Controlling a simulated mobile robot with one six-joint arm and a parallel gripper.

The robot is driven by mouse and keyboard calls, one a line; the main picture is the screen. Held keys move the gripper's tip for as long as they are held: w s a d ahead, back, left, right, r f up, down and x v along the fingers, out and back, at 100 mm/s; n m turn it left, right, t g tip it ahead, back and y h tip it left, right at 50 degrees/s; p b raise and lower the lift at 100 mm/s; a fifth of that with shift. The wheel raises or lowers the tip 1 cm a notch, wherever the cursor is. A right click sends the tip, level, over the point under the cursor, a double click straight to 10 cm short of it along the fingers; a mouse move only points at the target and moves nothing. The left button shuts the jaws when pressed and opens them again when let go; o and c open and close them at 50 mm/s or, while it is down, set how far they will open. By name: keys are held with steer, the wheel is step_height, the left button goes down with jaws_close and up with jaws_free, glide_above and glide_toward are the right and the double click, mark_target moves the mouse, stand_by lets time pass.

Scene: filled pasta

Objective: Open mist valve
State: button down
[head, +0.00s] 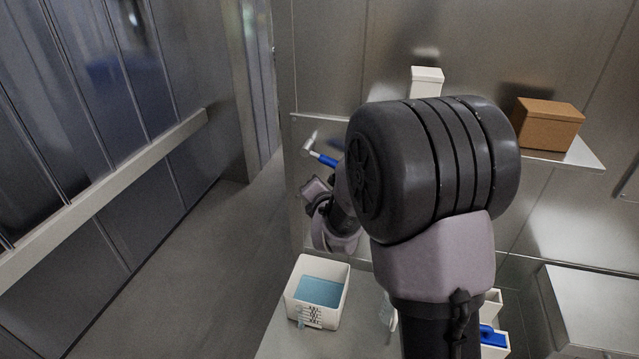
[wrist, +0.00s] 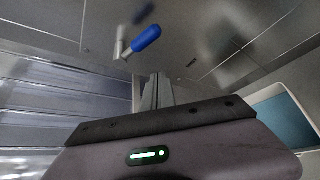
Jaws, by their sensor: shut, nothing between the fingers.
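The mist valve has a blue lever handle (head: 325,160) on a pale metal stem that comes out of the steel wall panel. My arm hides the handle's right end in the head view. In the wrist view the whole blue handle (wrist: 146,39) shows, slanting up to the right from its metal fitting (wrist: 122,46). My gripper (wrist: 157,76) is shut and empty, its narrow fingers close together. The fingertips lie below the handle in the wrist view, with a visible gap between them. In the head view my arm hides the fingertips.
A white bin with blue contents (head: 345,274) stands on the counter (head: 278,335) below. A shelf (head: 575,153) on the right holds a brown box (head: 548,124). A white container (head: 427,80) stands behind my arm. Open floor (head: 190,270) lies to the left.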

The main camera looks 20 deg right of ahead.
steer(key=shift+s+a+r, duration=0.35)
steer(key=shift+s+a, duration=0.05)
steer(key=shift+s, duration=0.2)
steer(key=shift+s+a+r, duration=0.3)
steer(key=shift+s+a, duration=0.05)
steer(key=shift+s, duration=0.2)
steer(key=s+a+f+m+g+y+b, duration=0.1)
steer(key=s+a+m+g+b, duration=0.1)
steer(key=s+m, duration=0.7)
steer(key=s+a+f+m+g+y+b, duration=0.2)
steer(key=s+a+m+g+b, duration=0.1)
steer(key=s+m, duration=0.6)
steer(key=s+a+f+m+g+y+b, duration=0.1)
steer(key=s+a+m+b, duration=0.3)
steer(key=s+m, duration=0.6)
steer(key=s+g+b, duration=0.1)
steer(key=s+b, duration=0.1)
steer(key=s, duration=0.4)
steer(key=shift+f+g, duration=0.15)
steer(key=shift+g, duration=0.25)
